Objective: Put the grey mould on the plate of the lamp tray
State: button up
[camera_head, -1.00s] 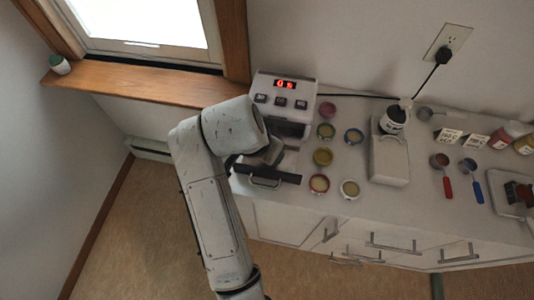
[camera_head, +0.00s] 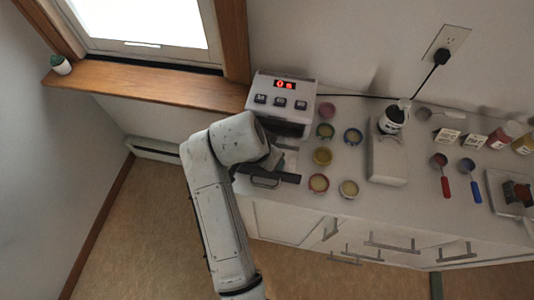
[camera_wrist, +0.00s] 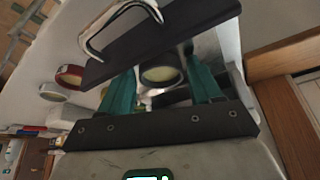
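The lamp (camera_head: 283,100) is a pale box with a lit red display and three buttons. Its tray is out, with a dark front bar (camera_head: 268,175) and a metal handle, which also shows in the wrist view (camera_wrist: 160,32). My gripper (camera_wrist: 162,78) is low over the tray, behind that bar. Its teal fingers stand on both sides of the grey mould (camera_wrist: 162,75), a round cup with a yellowish fill, and appear closed on it. The bar partly covers the fingertips. Whether the mould touches the plate (camera_head: 287,158) I cannot tell; the arm hides it in the head view.
A pale block (camera_head: 388,160) carrying a dark jar (camera_head: 392,119) and scoops (camera_head: 442,175) are further right. The counter's front edge is close.

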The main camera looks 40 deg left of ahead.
jog(key=v, duration=1.2)
jog(key=shift+r, duration=0.2)
jog(key=shift+w, duration=0.1)
jog(key=w+d+f+g+h, duration=0.15)
jog(key=d+f, duration=0.25)
jog(key=d, duration=0.5)
jog(key=w+d+f+m, duration=0.1)
jog(key=w+d+f, duration=0.25)
jog(key=d, duration=0.55)
jog(key=w+d+f, duration=0.1)
jog(key=d+f, duration=0.4)
jog(key=d, duration=0.5)
jog(key=s+d+f+g, duration=0.1)
jog(key=s+d+f, duration=0.2)
jog(key=s+d, duration=0.5)
jog(key=s+d+f+m+g, duration=0.1)
jog(key=s+d+f, duration=0.1)
jog(key=s+d, duration=0.7)
jog(key=d, duration=0.5)
jog(key=shift+s+f, duration=0.25)
jog(key=shift+f, duration=0.1)
jog(key=shift+y, duration=0.25)
